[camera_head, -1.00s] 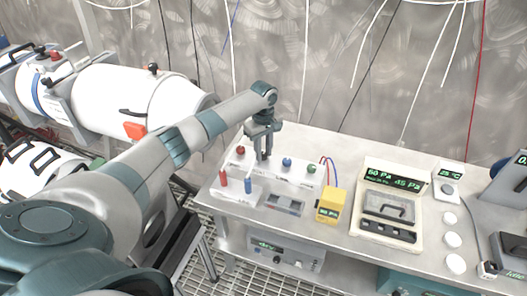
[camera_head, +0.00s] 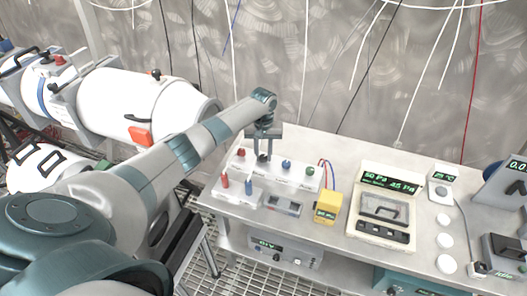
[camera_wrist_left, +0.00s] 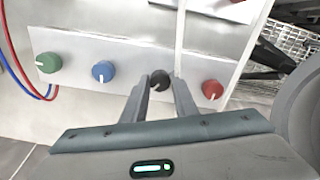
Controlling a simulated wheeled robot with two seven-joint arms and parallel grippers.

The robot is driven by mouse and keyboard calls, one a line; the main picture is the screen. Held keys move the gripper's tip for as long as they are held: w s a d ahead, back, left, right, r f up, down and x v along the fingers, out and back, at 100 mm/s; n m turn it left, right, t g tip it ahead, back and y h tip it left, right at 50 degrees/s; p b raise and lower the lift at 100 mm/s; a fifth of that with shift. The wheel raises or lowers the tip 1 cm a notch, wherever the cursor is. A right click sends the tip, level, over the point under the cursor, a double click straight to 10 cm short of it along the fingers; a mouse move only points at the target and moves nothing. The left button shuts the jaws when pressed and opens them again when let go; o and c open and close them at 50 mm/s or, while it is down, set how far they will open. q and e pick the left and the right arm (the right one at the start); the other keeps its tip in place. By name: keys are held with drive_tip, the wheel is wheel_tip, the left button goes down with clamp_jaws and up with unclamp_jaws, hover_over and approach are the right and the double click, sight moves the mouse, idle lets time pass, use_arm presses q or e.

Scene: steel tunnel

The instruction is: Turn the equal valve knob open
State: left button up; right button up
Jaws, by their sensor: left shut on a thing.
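The valve box (camera_head: 266,176) on the steel table has a row of knobs: red (camera_head: 241,152), black (camera_head: 262,158), blue (camera_head: 286,164) and green (camera_head: 310,170). My left gripper (camera_head: 264,152) points down over the box and is shut on the black knob. In the left wrist view the two fingers (camera_wrist_left: 166,86) stand on either side of the black knob (camera_wrist_left: 159,81), between the blue knob (camera_wrist_left: 103,71) and the red knob (camera_wrist_left: 212,89). The knob labels are too small to read. My right gripper is not in view.
A yellow meter (camera_head: 327,207) with red and blue wires stands right of the box. A gauge unit (camera_head: 351,224) with a lit display is further right, beside white discs (camera_head: 445,241). Cables hang along the back wall.

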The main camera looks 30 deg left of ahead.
sight(263, 157)
use_arm(q)
drive_tip(key=m+p, duration=0.1)
drive_tip(key=m, duration=0.3)
drive_tip(key=shift+r+m, duration=0.1)
drive_tip(key=shift+m, duration=0.2)
drive_tip(key=m, duration=0.5)
drive_tip(key=shift+a+m, duration=0.1)
drive_tip(key=shift+m, duration=0.3)
drive_tip(key=o, duration=1.1)
drive_tip(key=shift+c, duration=0.2)
drive_tip(key=shift+r, duration=0.1)
wheel_tip(263, 157, up, 17)
drive_tip(key=b, duration=0.4)
